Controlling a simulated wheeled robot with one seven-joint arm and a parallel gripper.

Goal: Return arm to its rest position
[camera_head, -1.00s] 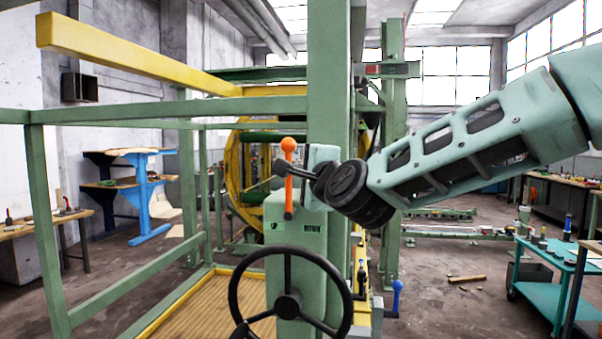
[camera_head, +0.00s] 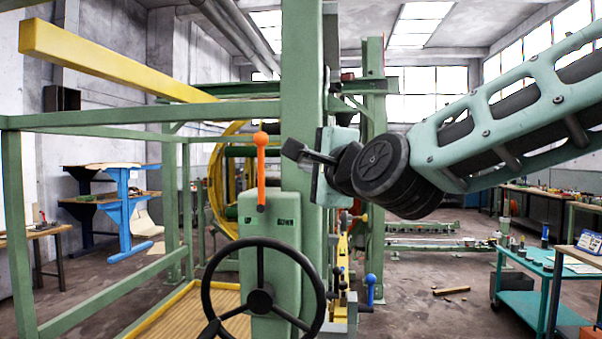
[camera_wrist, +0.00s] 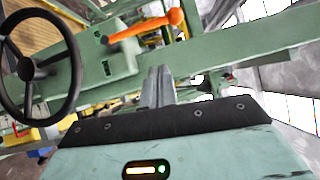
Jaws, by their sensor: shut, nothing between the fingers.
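My gripper (camera_head: 296,151) is shut and empty at the end of my green arm, which reaches in from the right in the head view. It is in front of the green upright post, to the right of the orange lever and apart from it. The orange lever (camera_head: 261,170) stands upright on the green control box (camera_head: 284,230), which has UP and DOWN labels. In the wrist view the shut fingers of my gripper (camera_wrist: 158,75) point toward the green machine, and the orange lever (camera_wrist: 150,25) shows beyond them.
A black handwheel (camera_head: 261,300) stands in front of the control box. A teal cart (camera_head: 540,262) stands at the right. Open floor lies between the machine and the cart.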

